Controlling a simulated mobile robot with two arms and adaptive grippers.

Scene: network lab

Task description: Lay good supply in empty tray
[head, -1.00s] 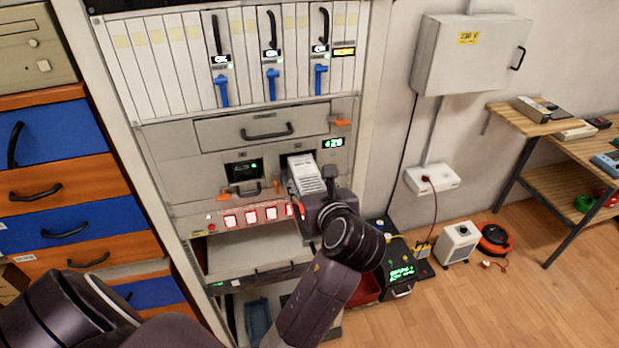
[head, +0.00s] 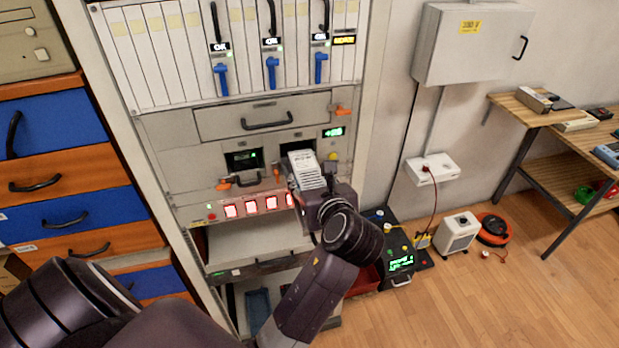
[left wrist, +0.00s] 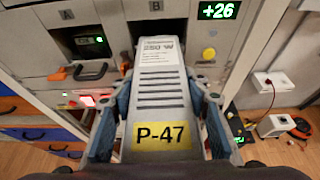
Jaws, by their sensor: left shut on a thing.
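My left gripper (head: 313,200) is shut on a light grey supply (head: 304,168) in front of the rack. In the left wrist view the supply (left wrist: 160,95) has black vent slots, "250 W" print and a yellow P-47 label. The blue fingers of the gripper (left wrist: 160,110) lie along both its sides. Its far end is at the mouth of dark bay B; I cannot tell whether any of it is still inside. A blue tray (head: 258,310) sits low in the rack and a red tray (head: 367,281) on the floor, partly hidden by my arm. My right gripper is not in view.
Bay A (head: 243,160) has a lit display and an orange-ended handle. Red-lit squares (head: 250,206) and a pull-out shelf (head: 235,254) lie below. A black device (head: 401,264) and white heater (head: 458,231) stand on the floor. Open floor lies right.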

